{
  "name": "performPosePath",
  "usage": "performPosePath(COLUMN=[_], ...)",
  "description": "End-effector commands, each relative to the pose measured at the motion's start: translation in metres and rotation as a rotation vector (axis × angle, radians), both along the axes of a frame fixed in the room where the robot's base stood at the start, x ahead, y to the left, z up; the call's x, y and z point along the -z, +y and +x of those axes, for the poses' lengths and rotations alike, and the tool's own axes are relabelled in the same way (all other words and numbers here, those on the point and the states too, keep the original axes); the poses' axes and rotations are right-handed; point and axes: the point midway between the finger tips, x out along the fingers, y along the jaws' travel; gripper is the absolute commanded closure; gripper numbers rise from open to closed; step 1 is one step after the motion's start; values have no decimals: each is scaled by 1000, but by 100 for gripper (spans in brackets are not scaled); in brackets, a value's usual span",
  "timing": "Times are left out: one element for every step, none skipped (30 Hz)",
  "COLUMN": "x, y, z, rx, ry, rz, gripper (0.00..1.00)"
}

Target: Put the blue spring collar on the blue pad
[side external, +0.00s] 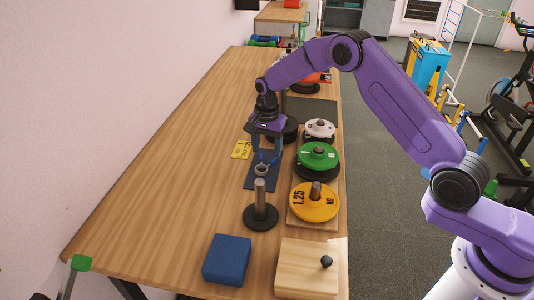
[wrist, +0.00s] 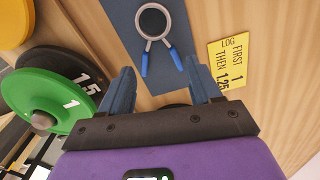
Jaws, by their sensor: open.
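The spring collar, a silver ring with two blue handles (wrist: 153,39), lies on a flat dark blue mat (wrist: 122,14). In the side view the collar (side external: 262,170) shows just below my gripper (side external: 266,162), on the mat (side external: 255,184). My gripper is open and empty, its two fingers (wrist: 160,80) spread apart. In the wrist view the handles point toward the gap between the fingers. A thicker blue pad (side external: 227,260) lies at the near end of the table, with nothing on it.
A black-based post (side external: 260,213) stands between the mat and the thick pad. Yellow (side external: 315,202), green (side external: 318,156) and white (side external: 319,129) weight plates sit along the right side. A yellow card (side external: 242,149) lies left. A wooden box (side external: 305,270) is at the near right. The table's left side is clear.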

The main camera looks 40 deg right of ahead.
Motion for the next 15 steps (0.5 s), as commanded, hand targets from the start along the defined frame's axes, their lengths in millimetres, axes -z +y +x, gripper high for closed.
performPosePath(x=[-12, -19, -27, -34, -39, -47, -53, -58, -64, -69, -73, -77, -80, -83, -86], y=[0, 0, 0, 0, 0, 0, 0, 0, 0, 0, 0, 0, 0, 0, 0], z=[1, 1, 1, 1, 1, 1, 1, 1, 1, 1, 1, 1, 1, 1, 1], rx=[0, 0, 0, 0, 0, 0, 0, 0, 0, 0, 0, 0, 0, 0, 0], ry=[-4, -4, -6, -5, -6, -4, -5, -4, -4, -4, -3, -3, -3, -1, -2], rz=[1, 1, 0, 0, 0, 1, 0, 0, 0, 0, 0, 0, 0, 0, -1], gripper=[37, 37, 37, 37, 37, 37, 37, 37, 37, 37, 37, 37, 37, 37, 37])
